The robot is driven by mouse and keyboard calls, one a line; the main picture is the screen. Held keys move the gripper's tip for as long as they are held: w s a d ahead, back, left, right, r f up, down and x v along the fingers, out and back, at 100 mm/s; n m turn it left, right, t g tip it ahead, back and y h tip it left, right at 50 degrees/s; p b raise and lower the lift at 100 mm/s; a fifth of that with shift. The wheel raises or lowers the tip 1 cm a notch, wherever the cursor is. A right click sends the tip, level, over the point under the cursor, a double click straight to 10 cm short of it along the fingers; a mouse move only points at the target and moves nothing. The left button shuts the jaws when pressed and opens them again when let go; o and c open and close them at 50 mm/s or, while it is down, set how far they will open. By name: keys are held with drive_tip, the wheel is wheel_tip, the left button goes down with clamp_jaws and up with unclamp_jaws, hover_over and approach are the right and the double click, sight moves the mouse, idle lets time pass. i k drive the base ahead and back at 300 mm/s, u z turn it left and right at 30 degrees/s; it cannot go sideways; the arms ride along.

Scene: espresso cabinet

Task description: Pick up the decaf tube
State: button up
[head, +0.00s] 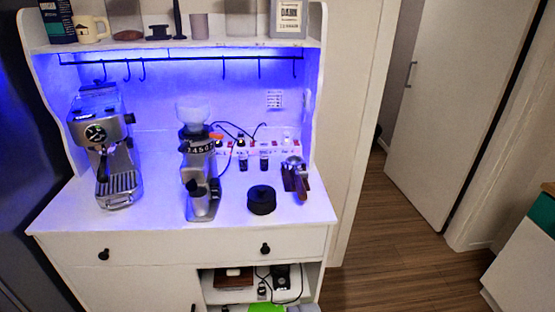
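Several small dark tubes stand in a row at the back of the white cabinet's counter, beneath labels too small to read. One dark tube (243,161) is just right of the grinder, and another dark tube (264,161) is a little further right. A further one, partly behind the grinder, is hard to make out. I cannot tell which is the decaf tube. My gripper is not in view.
An espresso machine (108,150) stands on the counter (150,205) at left, a grinder (199,165) in the middle. A round black object (262,200) and a portafilter on a stand (295,177) are at right. Hooks hang from a rail (180,59) above. Bare floor (400,240) lies right.

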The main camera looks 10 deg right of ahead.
sight(243, 162)
drive_tip(key=z, duration=0.1)
drive_tip(key=i, duration=1)
drive_tip(key=u, duration=0.1)
